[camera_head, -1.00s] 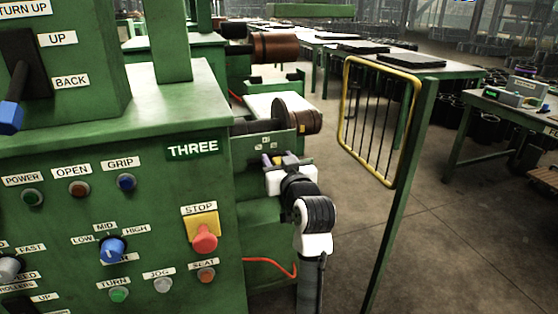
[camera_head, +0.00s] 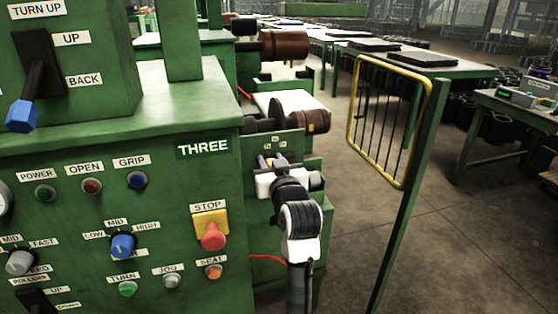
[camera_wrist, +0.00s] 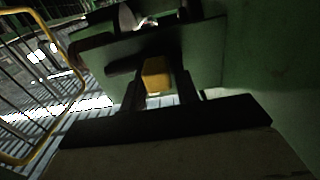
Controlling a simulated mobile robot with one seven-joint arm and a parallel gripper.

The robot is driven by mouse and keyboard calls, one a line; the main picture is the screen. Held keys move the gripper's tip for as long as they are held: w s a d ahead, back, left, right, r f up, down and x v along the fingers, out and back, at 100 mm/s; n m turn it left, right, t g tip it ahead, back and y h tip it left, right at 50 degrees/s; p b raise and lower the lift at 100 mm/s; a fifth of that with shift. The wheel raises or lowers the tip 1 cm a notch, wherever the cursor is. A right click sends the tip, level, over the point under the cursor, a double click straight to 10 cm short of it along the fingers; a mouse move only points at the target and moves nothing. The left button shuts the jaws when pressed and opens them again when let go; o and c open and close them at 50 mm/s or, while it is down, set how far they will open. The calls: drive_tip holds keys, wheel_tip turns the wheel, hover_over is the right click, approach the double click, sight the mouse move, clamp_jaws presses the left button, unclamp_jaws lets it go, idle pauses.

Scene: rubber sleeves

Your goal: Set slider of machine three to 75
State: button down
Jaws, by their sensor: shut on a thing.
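Machine three is the green machine (camera_head: 100,110) with a "THREE" sign (camera_head: 204,149) on its front panel. My gripper (camera_head: 271,164) is at a green plate (camera_head: 280,143) with small pale labels, right of that panel. In the wrist view, my gripper (camera_wrist: 156,80) is shut on a yellow block (camera_wrist: 155,74), which sits between the two dark fingers in front of the green plate (camera_wrist: 205,60). The block looks like the slider's handle. The scale marks are too small to read, so the slider's value cannot be told.
A yellow-framed barred guard (camera_head: 390,120) on a green post (camera_head: 405,200) stands right of my arm. The red stop button (camera_head: 212,236) and several knobs and buttons are on the panel to the left. Open floor (camera_head: 470,240) lies at the right.

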drive_tip(key=shift+a, duration=0.25)
drive_tip(key=c, duration=1.2)
unclamp_jaws()
drive_tip(key=shift+s, duration=0.1)
drive_tip(key=shift+s+d, duration=0.15)
drive_tip(key=shift+s, duration=0.05)
drive_tip(key=b+v, duration=0.8)
drive_tip(key=v, duration=0.5)
drive_tip(key=shift+b, duration=0.4)
drive_tip(key=shift+s, duration=0.15)
